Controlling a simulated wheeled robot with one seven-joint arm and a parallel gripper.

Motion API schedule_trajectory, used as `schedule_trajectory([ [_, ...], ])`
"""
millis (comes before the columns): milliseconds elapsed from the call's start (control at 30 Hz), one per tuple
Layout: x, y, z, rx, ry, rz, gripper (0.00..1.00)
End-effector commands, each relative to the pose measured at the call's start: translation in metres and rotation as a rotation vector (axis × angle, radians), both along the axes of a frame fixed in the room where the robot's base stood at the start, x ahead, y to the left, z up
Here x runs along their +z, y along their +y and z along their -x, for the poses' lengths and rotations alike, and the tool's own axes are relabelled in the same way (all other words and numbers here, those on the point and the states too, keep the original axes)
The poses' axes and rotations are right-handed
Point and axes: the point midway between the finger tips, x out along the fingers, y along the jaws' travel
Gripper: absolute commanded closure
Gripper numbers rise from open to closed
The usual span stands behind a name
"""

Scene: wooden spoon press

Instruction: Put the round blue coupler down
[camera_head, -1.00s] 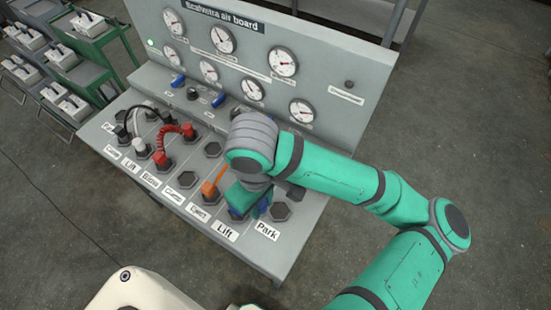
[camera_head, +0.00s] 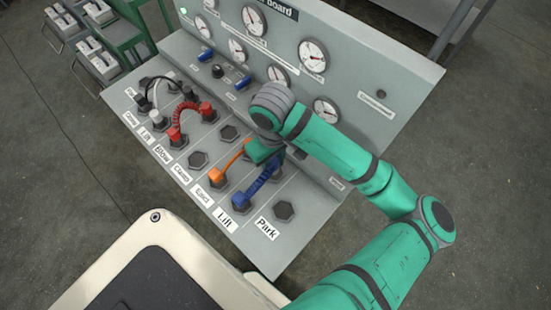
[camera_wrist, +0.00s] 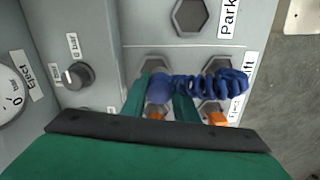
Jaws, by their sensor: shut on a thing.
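The round blue coupler (camera_wrist: 159,89) is between the two green fingers of my gripper (camera_wrist: 160,103) in the wrist view. My gripper is shut on it. A dark hexagonal socket (camera_wrist: 156,64) shows just beside the coupler; I cannot tell whether they touch. A coiled blue hose (camera_wrist: 205,84) runs from the coupler to the front socket of the Lift column. In the head view the blue hose (camera_head: 259,183) stretches from that front end back to my gripper (camera_head: 266,153), which hides the coupler.
An orange hose (camera_head: 231,159) runs close beside my gripper from the Eject column. The Park socket (camera_head: 284,211) is bare. Red (camera_head: 186,109) and black hoses arch at the left. The upright gauge panel (camera_head: 350,75) stands behind; a knob (camera_wrist: 77,75) shows in the wrist view.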

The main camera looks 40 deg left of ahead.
Motion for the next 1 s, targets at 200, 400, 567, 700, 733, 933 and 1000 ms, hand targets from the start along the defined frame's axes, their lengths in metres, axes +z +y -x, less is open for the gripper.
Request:
schedule_trajectory([
  [200, -0.013, 0.005, -0.004, -0.005, 0.001, 0.0, 0.98],
  [400, -0.039, 0.006, -0.008, -0.01, 0.0, 0.002, 0.98],
  [567, -0.05, 0.006, -0.008, -0.01, 0.0, 0.0, 0.98],
  [700, -0.05, 0.006, -0.008, -0.01, -0.001, 0.0, 0.98],
  [733, -0.05, 0.006, -0.008, -0.01, 0.0, 0.0, 0.98],
  [933, -0.053, 0.006, -0.008, -0.011, 0.0, 0.0, 0.98],
  [1000, -0.053, 0.006, -0.008, -0.011, 0.0, 0.0, 0.64],
])
